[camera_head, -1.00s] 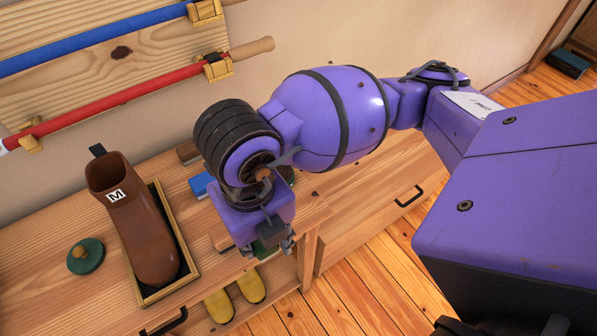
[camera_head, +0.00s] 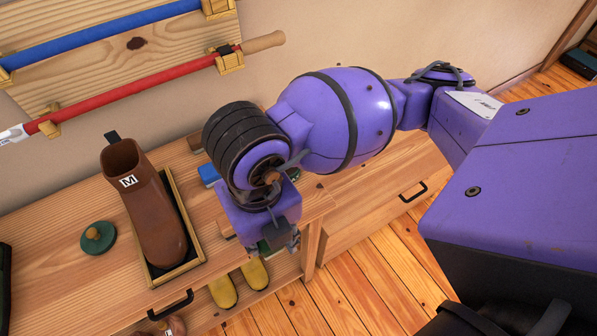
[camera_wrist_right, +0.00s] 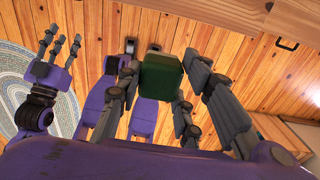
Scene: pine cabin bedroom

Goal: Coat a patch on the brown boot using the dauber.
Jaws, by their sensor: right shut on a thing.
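My left gripper (camera_wrist_right: 58,62) shows at the left of that view, fingers spread and empty. A green disc with a wooden knob (camera_head: 97,237) lies left of the boot.
A blue block (camera_head: 208,174) sits behind my right gripper, partly hidden. Red (camera_head: 140,90) and blue (camera_head: 110,37) poles hang on the wall rack. Yellow footwear (camera_head: 223,290) stands below the bench top. A dark object (camera_head: 4,285) is at the left edge.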

